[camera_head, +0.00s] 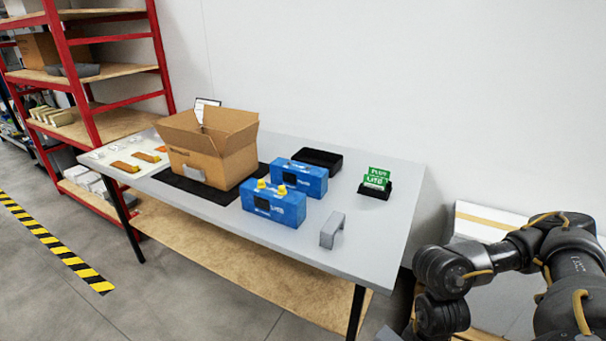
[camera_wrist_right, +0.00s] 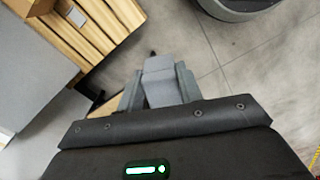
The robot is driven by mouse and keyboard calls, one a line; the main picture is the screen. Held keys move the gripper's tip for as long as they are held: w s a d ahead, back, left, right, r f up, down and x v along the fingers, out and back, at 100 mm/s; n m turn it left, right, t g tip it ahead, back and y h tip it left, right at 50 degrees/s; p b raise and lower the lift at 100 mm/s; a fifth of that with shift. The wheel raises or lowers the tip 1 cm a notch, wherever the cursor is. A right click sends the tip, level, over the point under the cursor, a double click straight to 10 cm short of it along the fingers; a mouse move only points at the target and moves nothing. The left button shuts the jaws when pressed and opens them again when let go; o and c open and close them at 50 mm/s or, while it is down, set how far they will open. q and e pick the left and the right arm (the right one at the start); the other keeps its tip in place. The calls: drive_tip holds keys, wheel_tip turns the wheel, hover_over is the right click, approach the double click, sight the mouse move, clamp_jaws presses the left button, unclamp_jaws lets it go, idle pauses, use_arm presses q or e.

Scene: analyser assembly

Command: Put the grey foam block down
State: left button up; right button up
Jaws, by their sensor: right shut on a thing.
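My right gripper (camera_wrist_right: 160,88) is shut on a grey foam block (camera_wrist_right: 162,78) in the right wrist view. The block sits between the two grey fingers, with floor visible beyond it. In the head view my right arm comes in at the lower right, beside the table's right end; its gripper is not clearly visible there. My left gripper is in neither view.
An open cardboard box (camera_head: 205,160) stands on a black mat (camera_head: 172,177) at the table's left. Two blue units (camera_head: 272,207) (camera_head: 300,177), a black tray (camera_head: 318,157) and a green card holder (camera_head: 375,190) stand to its right. Red shelving (camera_head: 90,105) is at left.

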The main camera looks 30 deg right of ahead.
drive_tip(key=w+a+r+n, duration=0.35)
drive_tip(key=w+a, duration=0.35)
drive_tip(key=a, duration=0.3)
use_arm(q)
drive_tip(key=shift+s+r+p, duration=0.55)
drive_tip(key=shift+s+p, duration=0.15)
drive_tip(key=shift+p, duration=0.25)
use_arm(e)
drive_tip(key=w+a+r+n, duration=0.2)
drive_tip(key=w+r, duration=0.4)
drive_tip(key=r, duration=0.1)
drive_tip(key=w+a+r+n, duration=0.3)
drive_tip(key=w+r, duration=0.4)
drive_tip(key=shift+a+r, duration=0.2)
drive_tip(key=shift+a, duration=0.15)
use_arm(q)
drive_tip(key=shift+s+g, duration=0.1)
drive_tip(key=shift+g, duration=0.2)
use_arm(e)
drive_tip(key=shift+a, duration=0.1)
